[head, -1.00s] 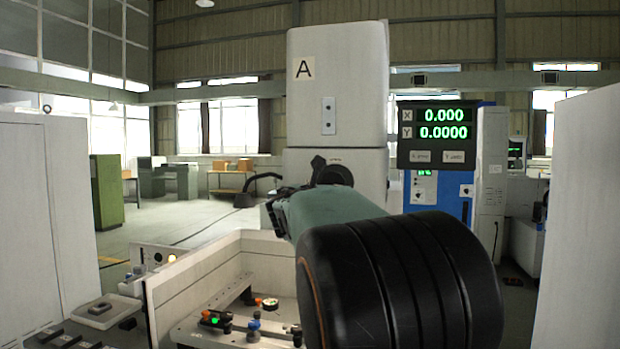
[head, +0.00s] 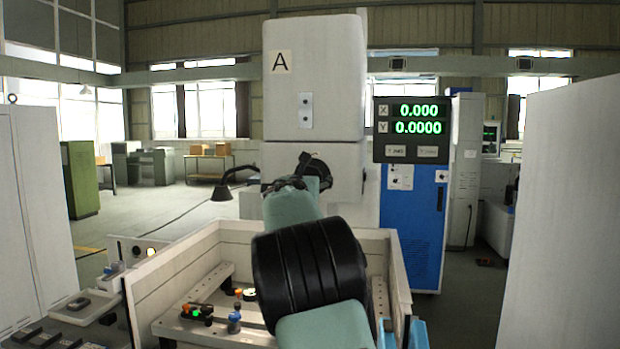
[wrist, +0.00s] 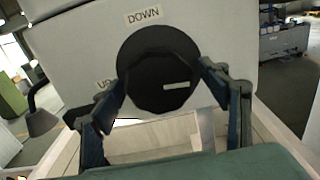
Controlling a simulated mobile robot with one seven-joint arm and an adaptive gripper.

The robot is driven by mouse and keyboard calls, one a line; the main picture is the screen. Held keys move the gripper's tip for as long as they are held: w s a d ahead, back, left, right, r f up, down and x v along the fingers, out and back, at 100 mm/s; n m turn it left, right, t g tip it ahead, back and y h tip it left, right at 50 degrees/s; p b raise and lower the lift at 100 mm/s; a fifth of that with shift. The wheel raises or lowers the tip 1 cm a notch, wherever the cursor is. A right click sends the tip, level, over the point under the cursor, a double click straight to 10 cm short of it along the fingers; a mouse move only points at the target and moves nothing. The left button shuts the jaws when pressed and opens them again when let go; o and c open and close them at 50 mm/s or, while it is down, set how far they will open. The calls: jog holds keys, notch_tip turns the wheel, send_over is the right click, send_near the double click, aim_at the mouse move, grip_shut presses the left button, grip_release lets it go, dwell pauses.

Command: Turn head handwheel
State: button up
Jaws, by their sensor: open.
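The head handwheel (wrist: 160,85) is a round black knob with a pale bar mark, on the front face of the light grey machine head (head: 314,80). In the wrist view the label "DOWN" is above it and a partly covered "UP" label is at its left. My gripper (wrist: 163,78) is open, with one finger at the left and one at the right of the handwheel. I cannot tell whether the fingers touch it. In the head view my gripper (head: 290,184) is in front of the handwheel (head: 320,169) and hides part of it.
Below the head is an open pale tank (head: 180,280) with fixtures and small coloured parts. A black hose lamp (head: 222,190) is left of the head. A display (head: 411,130) reading 0.000 and 0.0000 is at its right. Light cabinets stand on both sides.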

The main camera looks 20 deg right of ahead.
jog(key=c, duration=1.2)
jog(key=shift+m+b, duration=0.4)
jog(key=m+b, duration=0.2)
jog(key=m, duration=0.1)
jog(key=shift+f+m+b, duration=0.15)
jog(key=shift+m+b, duration=0.15)
jog(key=shift+b, duration=0.05)
jog(key=m+b, duration=0.3)
jog(key=m, duration=0.2)
jog(key=shift+w, duration=0.1)
jog(key=m+b, duration=0.2)
jog(key=m, duration=0.3)
jog(key=shift+a+m+b, duration=0.1)
jog(key=shift+m+b, duration=0.25)
jog(key=shift+m, duration=0.05)
jog(key=m, duration=0.2)
jog(key=m+b, duration=0.1)
jog(key=m, duration=0.1)
jog(key=shift+r+b, duration=0.3)
jog(key=shift+m, duration=0.4)
